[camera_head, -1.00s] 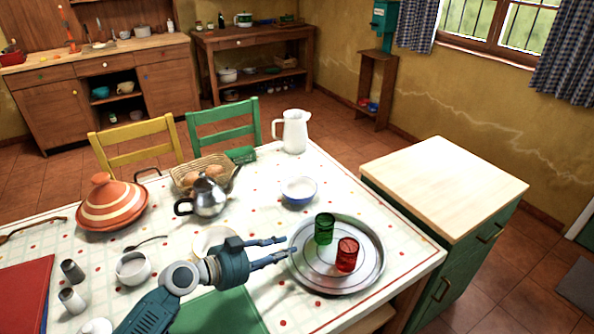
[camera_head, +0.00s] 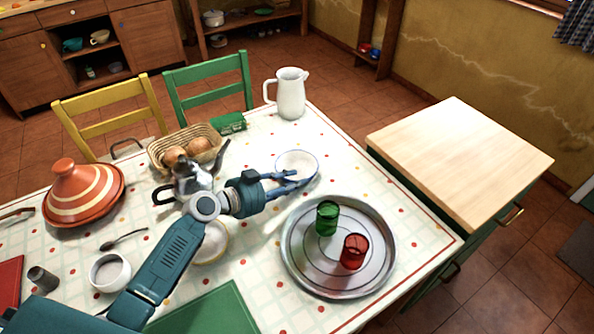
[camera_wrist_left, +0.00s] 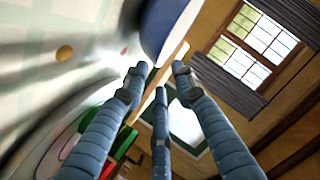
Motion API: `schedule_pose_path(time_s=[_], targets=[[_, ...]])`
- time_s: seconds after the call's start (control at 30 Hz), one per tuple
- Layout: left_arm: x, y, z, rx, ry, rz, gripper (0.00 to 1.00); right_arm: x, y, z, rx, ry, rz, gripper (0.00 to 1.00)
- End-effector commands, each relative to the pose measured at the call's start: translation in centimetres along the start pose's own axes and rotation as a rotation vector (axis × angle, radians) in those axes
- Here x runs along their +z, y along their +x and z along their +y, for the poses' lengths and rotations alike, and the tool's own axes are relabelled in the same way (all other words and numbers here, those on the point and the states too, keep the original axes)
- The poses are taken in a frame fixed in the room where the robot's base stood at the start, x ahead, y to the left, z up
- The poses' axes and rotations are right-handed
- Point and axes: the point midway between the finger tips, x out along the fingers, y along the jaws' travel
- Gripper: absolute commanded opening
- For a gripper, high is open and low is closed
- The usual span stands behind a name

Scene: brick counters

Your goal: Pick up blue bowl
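The blue bowl (camera_head: 298,160), white inside with a blue outer wall, stands upright on the table toward its far side. My left gripper (camera_head: 303,178) is at the bowl's near side in the head view, with its fingers overlapping the bowl's lower edge. In the left wrist view, the bowl's blue side (camera_wrist_left: 165,25) is just beyond the fingertips (camera_wrist_left: 158,72). The fingers are spread with nothing between them. I cannot tell whether they touch the bowl. My right gripper is not in view.
A round metal tray (camera_head: 295,262) with a green glass (camera_head: 327,218) and a red glass (camera_head: 354,251) lies right of the gripper. A kettle (camera_head: 192,180), a bread basket (camera_head: 212,146) and a white pitcher (camera_head: 290,95) stand nearby. A wood-topped cabinet (camera_head: 460,160) is at the right.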

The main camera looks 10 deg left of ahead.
Motion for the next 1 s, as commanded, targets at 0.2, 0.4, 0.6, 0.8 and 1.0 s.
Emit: schedule_pose_path(time_s=[0.2,0.4,0.6,0.8,1.0], targets=[[-0.1,3.0,0.1,0.001,-0.001,0.002,0.27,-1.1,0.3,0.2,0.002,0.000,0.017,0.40],[0.0,5.2,0.0,0.000,-0.001,0.001,0.27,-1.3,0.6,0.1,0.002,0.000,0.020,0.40],[0.0,5.4,0.0,0.000,0.001,0.000,0.27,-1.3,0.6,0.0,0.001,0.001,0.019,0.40],[0.0,5.3,0.0,0.000,0.001,0.000,0.00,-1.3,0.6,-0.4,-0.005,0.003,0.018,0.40],[-0.2,5.3,-0.1,-0.002,0.002,0.003,0.00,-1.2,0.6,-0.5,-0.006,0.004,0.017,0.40]])
